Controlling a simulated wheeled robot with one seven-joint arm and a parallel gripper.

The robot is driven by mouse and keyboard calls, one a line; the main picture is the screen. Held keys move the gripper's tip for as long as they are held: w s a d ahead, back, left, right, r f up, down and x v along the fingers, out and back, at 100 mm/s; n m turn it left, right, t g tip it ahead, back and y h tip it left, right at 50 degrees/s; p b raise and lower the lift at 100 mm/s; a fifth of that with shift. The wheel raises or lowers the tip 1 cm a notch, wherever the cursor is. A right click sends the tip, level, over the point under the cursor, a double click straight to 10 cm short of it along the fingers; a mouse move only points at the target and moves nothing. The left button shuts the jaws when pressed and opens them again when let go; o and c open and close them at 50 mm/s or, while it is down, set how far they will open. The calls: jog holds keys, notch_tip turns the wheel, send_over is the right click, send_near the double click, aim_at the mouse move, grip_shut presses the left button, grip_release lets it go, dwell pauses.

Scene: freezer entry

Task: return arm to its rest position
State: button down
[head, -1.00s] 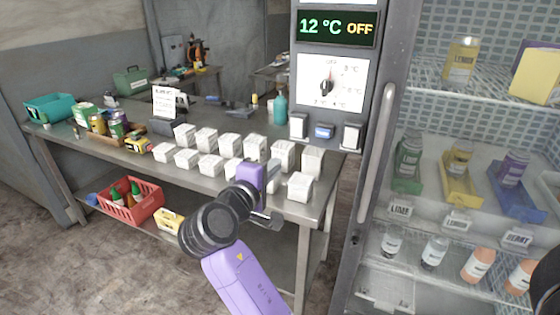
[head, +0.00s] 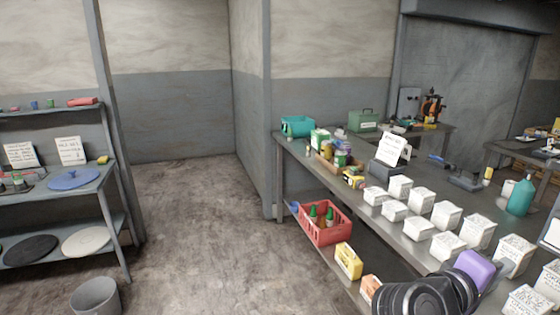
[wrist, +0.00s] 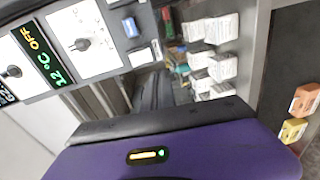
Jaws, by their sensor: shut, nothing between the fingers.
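My arm shows at the bottom right of the head view, with its black joint (head: 425,295) and a purple section (head: 474,268) in front of the steel table's front edge. In the wrist view, my purple gripper body fills the bottom, with a small lit indicator on it. My gripper (wrist: 155,90) has its dark fingers shut and empty, pointing away from the camera. The fingers are not clearly seen in the head view.
White boxes (head: 446,215) stand in rows on the steel table (head: 345,205). A red crate (head: 325,222) sits on its lower shelf. A grey bin (head: 96,298) stands by the left shelf rack (head: 108,190). Open floor (head: 200,220) lies between. The wrist view shows the temperature panel (wrist: 85,40).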

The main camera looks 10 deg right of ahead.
jog(key=w+a+r+n+t, duration=0.1)
jog(key=w+a+r+t, duration=0.15)
jog(key=w+t, duration=0.35)
jog(key=w+a+f+n+t+y, duration=0.1)
jog(key=a+f+n+t+y, duration=0.2)
jog(key=a+f+t+y, duration=0.55)
jog(key=s+a+f+t+y, duration=0.1)
jog(key=s+a+f+y, duration=0.35)
jog(key=s+a, duration=0.5)
jog(key=s+a+f+m+g+y, duration=0.1)
jog(key=s+a+f+m, duration=0.1)
jog(key=s, duration=1.1)
jog(key=s+a+f+m+g+y, duration=0.2)
jog(key=s+a, duration=0.3)
jog(key=s, duration=0.7)
jog(key=shift+s+f+m+y, duration=0.35)
jog(key=shift+f+m, duration=0.25)
jog(key=shift+m, duration=0.1)
